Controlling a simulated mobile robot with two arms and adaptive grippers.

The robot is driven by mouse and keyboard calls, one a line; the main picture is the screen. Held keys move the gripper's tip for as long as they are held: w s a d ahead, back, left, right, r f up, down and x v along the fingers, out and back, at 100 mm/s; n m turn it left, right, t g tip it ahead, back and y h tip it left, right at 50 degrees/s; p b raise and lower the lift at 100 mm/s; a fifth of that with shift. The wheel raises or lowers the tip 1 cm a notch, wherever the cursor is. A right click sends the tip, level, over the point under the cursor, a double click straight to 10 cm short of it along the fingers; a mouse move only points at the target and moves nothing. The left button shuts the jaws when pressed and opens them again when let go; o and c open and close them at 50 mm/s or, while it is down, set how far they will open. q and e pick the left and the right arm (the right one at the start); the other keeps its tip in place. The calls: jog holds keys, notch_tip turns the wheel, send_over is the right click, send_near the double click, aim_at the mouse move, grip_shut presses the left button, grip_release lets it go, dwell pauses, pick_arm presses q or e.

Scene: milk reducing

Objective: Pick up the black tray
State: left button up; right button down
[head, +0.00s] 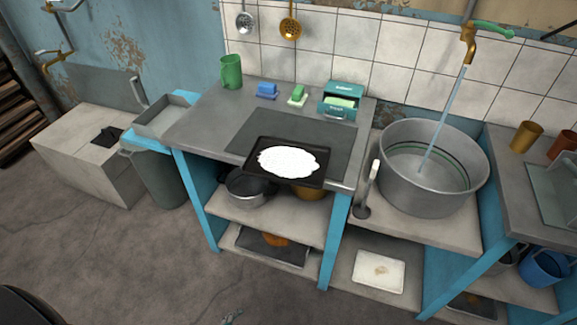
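A black tray (253,167) lies on the grey worktop (196,122), at its front edge, partly over a dark grey mat (336,133). Its near edge seems to jut out past the worktop edge. A white, irregular flat patch (288,161) covers most of the tray's middle; the tray's dark rim shows around it. Neither of my grippers can be made out in the head view, and nothing is seen touching the tray.
A green mug (230,71), a blue block (267,91), a green block (298,94) and a teal box (341,100) stand behind the tray. To the right, water runs from a tap (469,40) into a large metal tub (397,188). Pots (246,188) sit on the shelf below.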

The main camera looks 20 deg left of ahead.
pick_arm(q)
jog(key=w+r+m+t+b, duration=0.2)
jog(key=w+r+m+t, duration=0.1)
jog(key=w+r, duration=0.5)
jog(key=m+t+h+b, duration=0.3)
jog(key=m+t, duration=0.4)
jog(key=m, duration=0.2)
send_near(292, 183)
jog(key=x, duration=0.2)
jog(key=d+p+x, duration=0.1)
jog(key=x, duration=0.2)
jog(key=shift+w+r, duration=0.1)
jog(key=shift+w, duration=0.1)
jog(key=shift+a+p+x, duration=0.25)
jog(key=shift+x, duration=1.25)
jog(key=shift+a+p+x, duration=0.2)
jog(key=shift+x, duration=1.3)
jog(key=c, duration=0.9)
grip_shut()
